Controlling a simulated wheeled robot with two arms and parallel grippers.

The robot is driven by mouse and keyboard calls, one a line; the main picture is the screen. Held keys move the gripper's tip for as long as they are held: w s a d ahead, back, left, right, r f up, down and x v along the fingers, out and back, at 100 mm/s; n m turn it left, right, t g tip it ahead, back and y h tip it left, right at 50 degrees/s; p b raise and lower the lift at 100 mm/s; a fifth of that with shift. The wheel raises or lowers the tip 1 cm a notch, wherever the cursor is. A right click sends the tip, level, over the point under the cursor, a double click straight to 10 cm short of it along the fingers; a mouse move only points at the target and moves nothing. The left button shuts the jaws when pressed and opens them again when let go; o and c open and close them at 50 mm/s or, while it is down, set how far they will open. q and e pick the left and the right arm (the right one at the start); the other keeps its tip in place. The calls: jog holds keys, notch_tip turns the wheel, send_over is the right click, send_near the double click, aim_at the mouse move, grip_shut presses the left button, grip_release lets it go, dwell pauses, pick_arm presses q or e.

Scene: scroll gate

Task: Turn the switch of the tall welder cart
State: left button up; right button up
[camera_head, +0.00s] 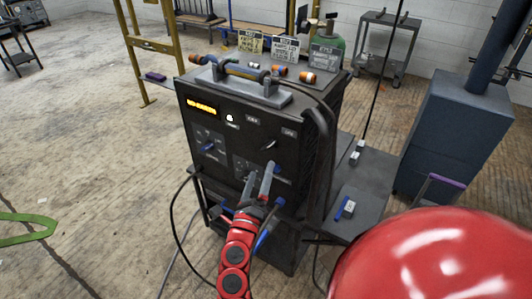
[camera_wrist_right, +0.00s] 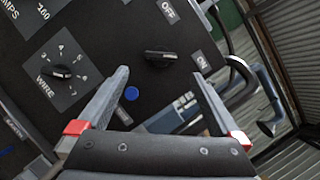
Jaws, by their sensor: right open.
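The welder cart (camera_head: 235,150) is a tall black cabinet with a lit orange display, standing at the centre of the head view. Its switch, a black knob (camera_wrist_right: 161,58), sits on the front panel near the OFF and ON labels in the right wrist view. The knob also shows small on the right of the panel in the head view (camera_head: 269,144). My right gripper (camera_head: 260,175) is open and empty in front of the panel, below the switch. In the wrist view the fingers (camera_wrist_right: 160,74) stand apart on either side of the switch's line, short of it. My left gripper is not in view.
A WIRE dial (camera_wrist_right: 62,72) and a blue button (camera_wrist_right: 131,93) are on the same panel. Dark cables hang beside the cart. A side shelf (camera_head: 370,195) and a blue-grey cabinet (camera_head: 450,140) stand to the right. The floor at left is mostly clear.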

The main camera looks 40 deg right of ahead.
aim_at(268, 146)
jog(key=x, duration=0.7)
jog(key=shift+w+d+p, duration=0.1)
jog(key=shift+d+p, duration=0.1)
jog(key=shift+p, duration=0.15)
jog(key=shift+r, duration=0.1)
jog(key=c, duration=1.4)
